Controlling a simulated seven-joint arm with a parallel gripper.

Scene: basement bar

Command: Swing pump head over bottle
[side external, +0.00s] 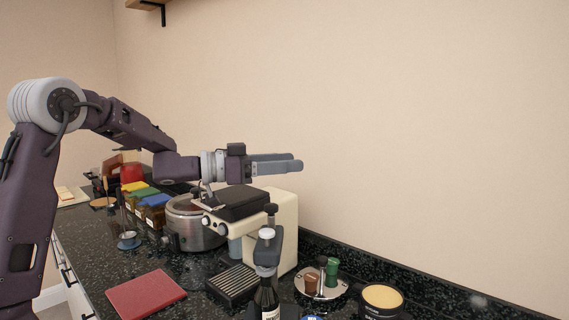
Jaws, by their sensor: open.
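A dark bottle (268,299) with a pale label stands at the bottom of the side external view, its base cut off by the frame edge. A grey pump head (268,252) with a white cap shows at the bottle's top; I cannot tell whether it sits on the neck or stands just in front or behind. My gripper (299,162) is stretched out level, up and behind the bottle in the picture, above the cream machine. Its two grey fingers point right, open and empty, apart from the pump head.
A cream machine (284,216) with a black top and drip grate (234,283) stands beside the bottle. A metal pot (190,228), colour-lidded jars, a red board (146,294), a round tray (339,291) with small cups and a yellow-topped tin (382,300) crowd the dark counter.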

